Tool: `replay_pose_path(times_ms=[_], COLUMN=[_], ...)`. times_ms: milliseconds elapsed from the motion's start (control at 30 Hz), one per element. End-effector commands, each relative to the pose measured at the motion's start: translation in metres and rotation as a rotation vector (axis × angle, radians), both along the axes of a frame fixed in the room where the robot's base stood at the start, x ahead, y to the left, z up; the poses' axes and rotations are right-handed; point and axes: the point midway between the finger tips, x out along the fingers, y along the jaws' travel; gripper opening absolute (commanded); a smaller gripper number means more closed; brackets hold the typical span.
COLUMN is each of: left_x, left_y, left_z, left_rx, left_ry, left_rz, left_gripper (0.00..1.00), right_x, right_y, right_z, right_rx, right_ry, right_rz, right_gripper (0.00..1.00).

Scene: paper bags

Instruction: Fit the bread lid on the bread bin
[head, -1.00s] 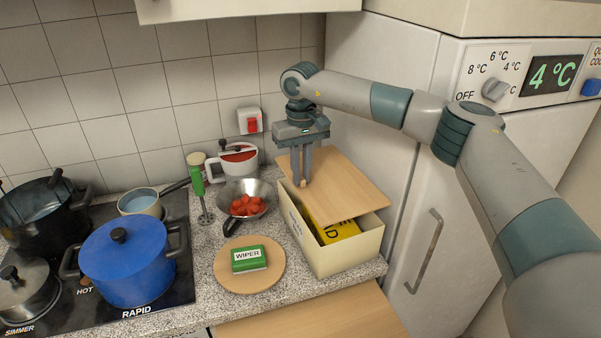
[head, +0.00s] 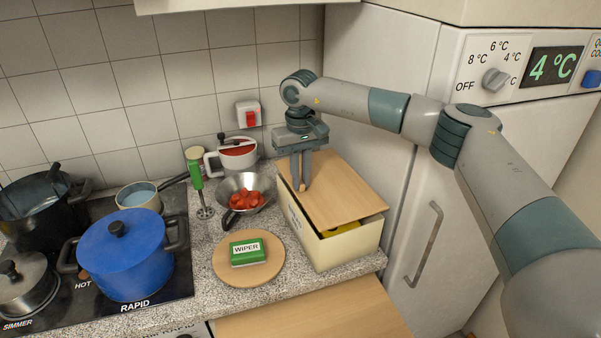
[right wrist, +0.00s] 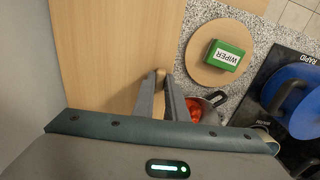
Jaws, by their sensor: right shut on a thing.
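The bread lid (head: 340,190) is a flat light-wood board with a small knob near its left edge. My right gripper (head: 302,186) points down and is shut on that knob; in the right wrist view the fingers (right wrist: 160,75) meet at the lid (right wrist: 110,50). The cream bread bin (head: 350,248) stands on the counter by the fridge. The lid covers most of its top. A gap shows at the front right, with something yellow (head: 343,228) inside. Whether the far edges touch the rim is hidden. My left gripper is not in view.
A blue pot (head: 125,260) stands on the hob. The fridge (head: 380,110) rises close behind the bin's right side.

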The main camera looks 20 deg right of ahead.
Motion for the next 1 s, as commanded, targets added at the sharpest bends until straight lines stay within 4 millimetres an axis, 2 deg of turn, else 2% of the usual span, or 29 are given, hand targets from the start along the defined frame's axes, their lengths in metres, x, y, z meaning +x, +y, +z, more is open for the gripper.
replay_pose_path(times_ms=[33, 267, 1000], left_x=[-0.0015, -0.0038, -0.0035], left_y=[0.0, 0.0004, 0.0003], left_z=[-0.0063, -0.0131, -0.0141], left_rx=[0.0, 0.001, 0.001], left_ry=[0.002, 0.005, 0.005], left_rz=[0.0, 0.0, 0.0], left_gripper=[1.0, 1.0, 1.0], right_x=[0.0002, 0.0006, 0.0006], right_y=[0.0, 0.0002, 0.0002], right_z=[-0.0064, -0.0146, -0.0153], right_rx=[0.0, 0.0, 0.0], right_ry=[-0.001, -0.001, -0.002], right_rz=[0.0, 0.001, 0.001], right_gripper=[0.0, 0.0, 0.0])
